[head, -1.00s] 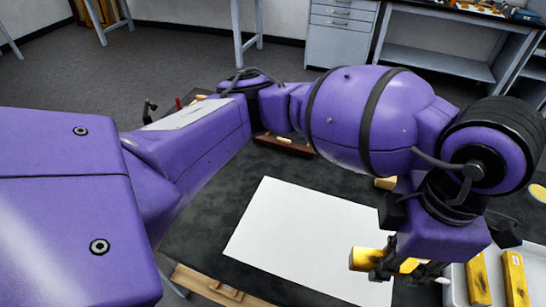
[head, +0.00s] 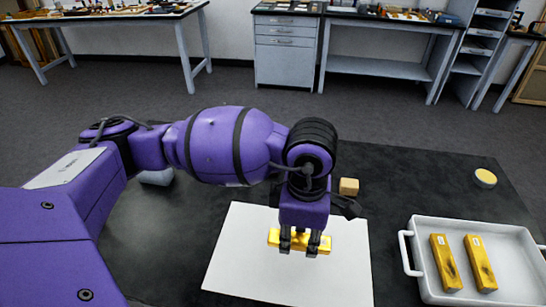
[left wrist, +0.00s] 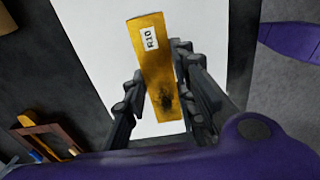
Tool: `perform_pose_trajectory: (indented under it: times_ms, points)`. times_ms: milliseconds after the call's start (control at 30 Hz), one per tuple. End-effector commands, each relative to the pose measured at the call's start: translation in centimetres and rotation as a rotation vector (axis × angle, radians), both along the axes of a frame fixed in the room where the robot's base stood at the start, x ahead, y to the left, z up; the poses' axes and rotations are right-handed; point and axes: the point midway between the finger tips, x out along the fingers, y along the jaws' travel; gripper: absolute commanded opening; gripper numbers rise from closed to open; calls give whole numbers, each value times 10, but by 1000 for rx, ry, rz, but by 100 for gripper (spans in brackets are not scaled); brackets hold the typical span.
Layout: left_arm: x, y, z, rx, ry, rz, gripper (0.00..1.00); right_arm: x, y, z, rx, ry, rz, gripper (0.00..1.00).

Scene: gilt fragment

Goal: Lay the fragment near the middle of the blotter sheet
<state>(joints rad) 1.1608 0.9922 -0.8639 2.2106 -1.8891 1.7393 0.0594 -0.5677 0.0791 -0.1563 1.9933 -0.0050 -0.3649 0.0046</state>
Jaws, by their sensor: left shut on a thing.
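The gilt fragment (head: 328,242) is a yellow bar with a white label reading R10 and a dark worn patch, clear in the left wrist view (left wrist: 152,62). My left gripper (head: 300,245) is shut on it across its width, pointing down over the white blotter sheet (head: 250,272). The fragment lies crosswise over the upper middle part of the sheet, inside its edges in the head view. I cannot tell whether it touches the sheet. The fingers (left wrist: 160,75) hide small parts of it. My right gripper is not in view.
A white tray (head: 425,225) with two similar gilt bars (head: 446,262) stands right of the sheet. A small wooden block (head: 349,187) sits just behind the sheet. A round yellow-topped item (head: 485,178) lies at the back right. The sheet's front part is bare.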

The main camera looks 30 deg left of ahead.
Motion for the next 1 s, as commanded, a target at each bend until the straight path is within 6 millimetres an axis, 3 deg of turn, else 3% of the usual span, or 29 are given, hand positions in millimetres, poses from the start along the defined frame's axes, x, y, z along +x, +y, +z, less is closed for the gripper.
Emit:
perform_pose_trajectory:
  times_ms: [267,500,867,900,1000]
  points:
    - [7,13,-15,0,-2,2,0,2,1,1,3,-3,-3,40]
    - [7,14,-47,-1,-2,0,0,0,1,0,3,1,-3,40]
    - [8,14,-52,-2,-4,-1,0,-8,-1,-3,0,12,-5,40]
    - [8,14,-52,-2,-4,-1,27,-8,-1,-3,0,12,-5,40]
    - [8,14,-51,-2,-5,-1,40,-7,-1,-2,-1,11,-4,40]
